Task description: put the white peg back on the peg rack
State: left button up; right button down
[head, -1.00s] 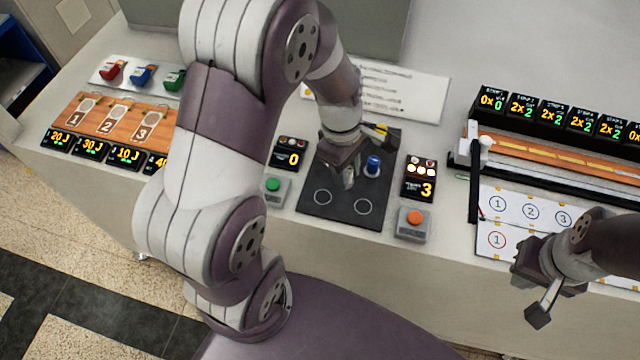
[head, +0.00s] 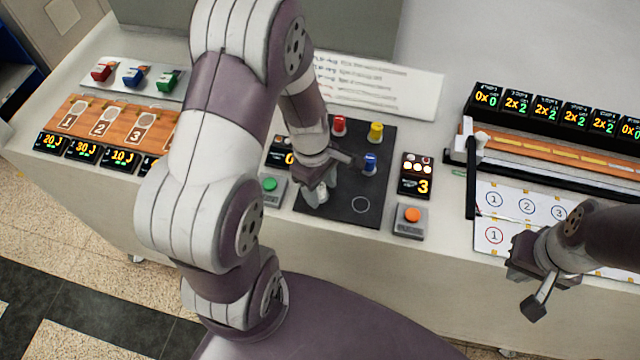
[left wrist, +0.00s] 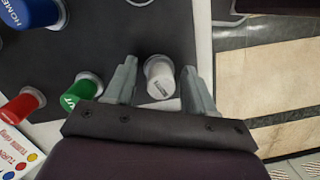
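The white peg (left wrist: 160,82) stands between the two fingers of my left gripper (left wrist: 160,90) in the left wrist view, with a small gap showing on each side. In the head view my left gripper (head: 318,190) is low over the front left of the dark peg rack board (head: 345,208), and the peg is mostly hidden by it. On the board are a red peg (head: 339,126), a yellow peg (head: 375,132) and a blue peg (head: 370,163). A green peg (left wrist: 80,92) shows in the left wrist view. My right gripper (head: 522,290) hangs open and empty at the front right.
An empty ring mark (head: 360,205) is at the board's front right. A green button (head: 270,186) is left of the board and an orange button (head: 411,216) right of it. A white instruction sheet (head: 400,88) lies behind. The table's front edge is close.

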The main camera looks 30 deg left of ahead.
pick_arm(q)
notch_tip(320, 180, up, 11)
jog(key=a, duration=0.2)
jog(key=s+d+f+m+t+y, duration=0.1)
jog(key=s+d+m, duration=0.3)
jog(key=m, duration=1.2)
jog(key=shift+s+d+m+t+y, duration=0.2)
jog(key=shift+m+t+y, duration=0.1)
jog(key=shift+y, duration=0.1)
jog(key=shift+w, duration=0.15)
